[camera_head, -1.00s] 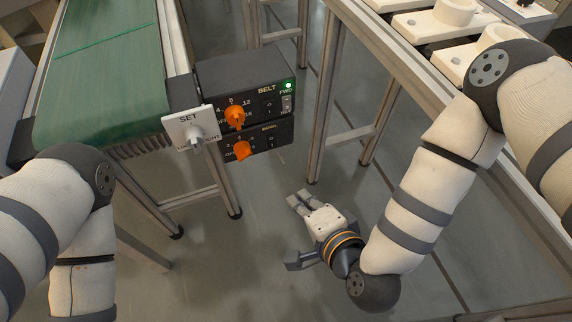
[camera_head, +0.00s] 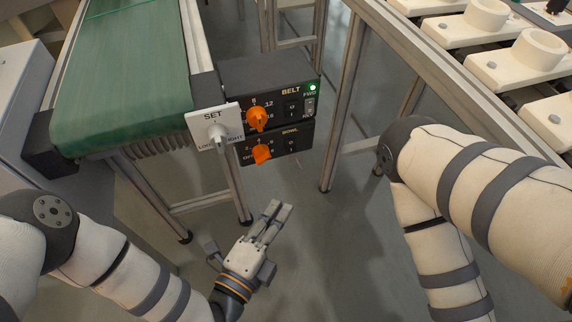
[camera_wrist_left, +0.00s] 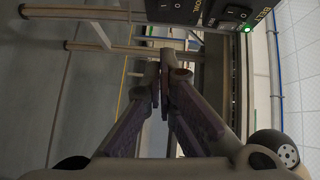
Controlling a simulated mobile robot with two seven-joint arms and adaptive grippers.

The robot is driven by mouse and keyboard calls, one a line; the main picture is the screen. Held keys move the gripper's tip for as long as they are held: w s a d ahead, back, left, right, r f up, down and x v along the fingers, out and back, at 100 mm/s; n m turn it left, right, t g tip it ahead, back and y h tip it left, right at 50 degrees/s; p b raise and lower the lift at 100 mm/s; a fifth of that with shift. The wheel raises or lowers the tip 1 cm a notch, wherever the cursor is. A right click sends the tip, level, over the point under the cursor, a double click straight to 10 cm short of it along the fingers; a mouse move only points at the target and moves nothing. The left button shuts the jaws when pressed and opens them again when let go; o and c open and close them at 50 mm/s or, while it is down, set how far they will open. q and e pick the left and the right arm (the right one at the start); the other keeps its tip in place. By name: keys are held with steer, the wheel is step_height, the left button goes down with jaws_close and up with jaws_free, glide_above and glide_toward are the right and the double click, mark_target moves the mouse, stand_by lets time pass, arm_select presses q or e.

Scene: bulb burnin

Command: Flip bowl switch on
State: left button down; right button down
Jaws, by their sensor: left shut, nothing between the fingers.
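The bowl panel (camera_head: 273,143) is the lower black box, with an orange knob (camera_head: 261,154) and a small black rocker switch (camera_head: 291,143) marked at its right. Its rocker position is too small to tell.
The belt panel (camera_head: 270,78) sits above the bowl panel, with an orange knob, a rocker and a lit green light (camera_head: 313,87). A green conveyor (camera_head: 130,100) and metal legs stand nearby.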

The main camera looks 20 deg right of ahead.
arm_select(q)
steer(key=b, duration=0.4)
glide_toward(291, 146)
steer(key=w+d+f, duration=0.2)
steer(key=w+d, duration=0.1)
steer(key=d, duration=0.3)
steer(key=shift+w+d+f, duration=0.1)
